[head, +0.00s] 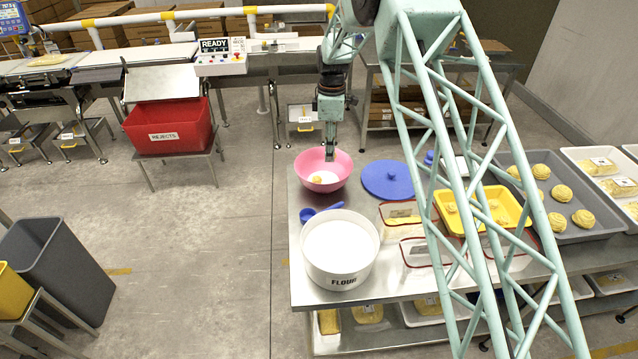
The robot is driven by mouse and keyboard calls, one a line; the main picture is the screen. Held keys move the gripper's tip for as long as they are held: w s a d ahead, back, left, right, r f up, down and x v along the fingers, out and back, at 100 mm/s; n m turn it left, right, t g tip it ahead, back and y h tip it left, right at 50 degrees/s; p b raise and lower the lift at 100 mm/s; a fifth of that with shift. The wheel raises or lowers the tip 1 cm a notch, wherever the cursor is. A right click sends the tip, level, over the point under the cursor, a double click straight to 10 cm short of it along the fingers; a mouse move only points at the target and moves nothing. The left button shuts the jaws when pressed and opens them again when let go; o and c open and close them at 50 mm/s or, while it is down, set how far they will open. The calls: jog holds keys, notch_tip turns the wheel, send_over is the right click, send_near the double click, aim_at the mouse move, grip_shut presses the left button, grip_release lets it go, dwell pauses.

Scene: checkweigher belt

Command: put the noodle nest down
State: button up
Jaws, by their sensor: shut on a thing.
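My gripper (323,152) points down over the far part of a pink bowl (341,174) at the left back of the steel table. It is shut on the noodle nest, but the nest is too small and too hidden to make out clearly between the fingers. Several yellow nests (561,193) sit on a grey tray (590,233) at the right, and small yellow pieces lie on a yellow tray (474,197).
A white flour tub (327,276), a blue scoop (308,214), a blue lid (386,181) and red-rimmed clear containers (419,256) crowd the steel table (296,240). A red rejects bin (166,124) stands beside the conveyor at the left. Open floor lies left of the table.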

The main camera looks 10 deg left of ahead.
jog(key=shift+f, duration=0.1)
send_over(329, 181)
jog(key=shift+f, duration=3.05)
jog(key=shift+w+f, duration=0.1)
jog(key=shift+f, duration=1.7)
jog(key=shift+f+b, duration=0.3)
jog(key=shift+f, duration=0.35)
jog(key=o, duration=0.7)
jog(key=shift+r, duration=0.15)
